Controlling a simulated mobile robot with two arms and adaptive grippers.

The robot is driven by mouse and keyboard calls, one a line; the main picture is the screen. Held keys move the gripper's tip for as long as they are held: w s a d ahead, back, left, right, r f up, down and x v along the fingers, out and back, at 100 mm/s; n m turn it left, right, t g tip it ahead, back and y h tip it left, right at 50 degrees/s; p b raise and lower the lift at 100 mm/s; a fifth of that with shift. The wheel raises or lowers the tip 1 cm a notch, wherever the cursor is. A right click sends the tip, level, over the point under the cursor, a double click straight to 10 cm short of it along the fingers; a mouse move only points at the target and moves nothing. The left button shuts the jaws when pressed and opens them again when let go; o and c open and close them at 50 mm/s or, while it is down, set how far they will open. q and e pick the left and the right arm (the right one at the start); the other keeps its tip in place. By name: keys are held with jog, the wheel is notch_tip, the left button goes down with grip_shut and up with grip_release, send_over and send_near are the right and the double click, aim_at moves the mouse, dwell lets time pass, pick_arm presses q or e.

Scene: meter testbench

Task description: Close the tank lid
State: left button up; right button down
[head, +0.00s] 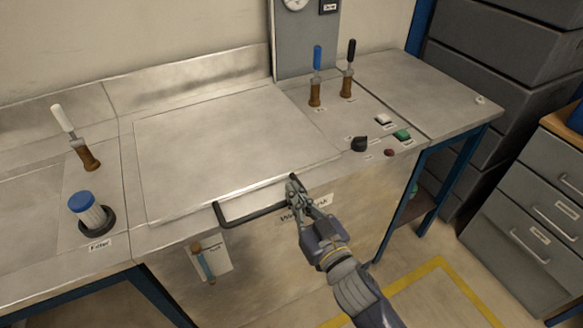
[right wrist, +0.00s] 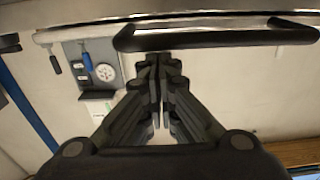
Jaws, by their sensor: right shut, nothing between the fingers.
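The tank lid (head: 225,150) is a wide grey metal plate. It lies flat, or nearly so, over the tank in the bench top; I cannot tell whether a small gap is left under its front edge. A black bar handle (head: 250,218) sticks out from the front edge; it also shows across the top of the right wrist view (right wrist: 215,38). My right gripper (head: 293,186) is shut and empty at the right end of the handle, close to it; contact is unclear. Its closed fingers show in the right wrist view (right wrist: 158,62). My left gripper is not in view.
A blue-capped filter (head: 88,210) and a white-handled lever (head: 75,140) stand left of the lid. Blue (head: 316,75) and black (head: 348,70) levers stand behind right, with a black knob (head: 359,144) and buttons nearer. Grey drawers (head: 535,205) stand right. The floor before the bench is clear.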

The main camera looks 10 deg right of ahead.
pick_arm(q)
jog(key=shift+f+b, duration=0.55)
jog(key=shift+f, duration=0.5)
pick_arm(e)
jog(key=shift+s+f, duration=0.15)
jog(key=shift+f, duration=0.75)
jog(key=shift+s+f, duration=0.15)
jog(key=shift+f, duration=0.7)
notch_tip(320, 180, up, 6)
jog(key=w+p, duration=0.1)
jog(key=p, duration=0.4)
pick_arm(q)
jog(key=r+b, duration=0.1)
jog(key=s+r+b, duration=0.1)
jog(key=b, duration=0.1)
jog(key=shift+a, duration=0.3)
pick_arm(e)
jog(key=f+v, duration=0.1)
jog(key=v, duration=0.9)
